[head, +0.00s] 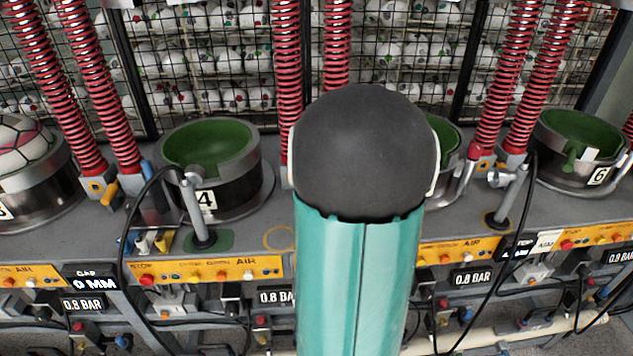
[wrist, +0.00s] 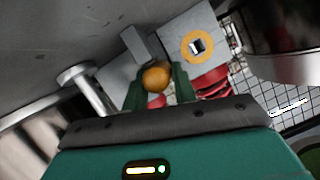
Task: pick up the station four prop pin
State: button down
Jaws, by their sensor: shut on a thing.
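The orange round knob of a prop pin (wrist: 156,77) sits between the two green fingers of my gripper (wrist: 158,88) in the wrist view. The fingers are shut on the knob from both sides. The rest of the pin is hidden behind the knob and fingers. In the head view, station four is a round metal press pot (head: 204,190) with a green lining and a "4" plate. My arm's dark joint and teal link fill the middle of that view and hide my gripper.
A metal post (wrist: 88,88) stands close on the left, and a large metal cylinder (wrist: 280,45) at upper right. Station six's pot (head: 583,150) stands at the right.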

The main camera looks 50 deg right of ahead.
jog(key=shift+r, duration=13.85)
jog(key=s+a, duration=0.5)
jog(key=a, duration=0.1)
jog(key=shift+s+r, duration=0.15)
jog(key=shift+s, duration=0.15)
jog(key=w+d, duration=0.3)
jog(key=shift+w+d, duration=0.25)
jog(key=shift+d, duration=0.05)
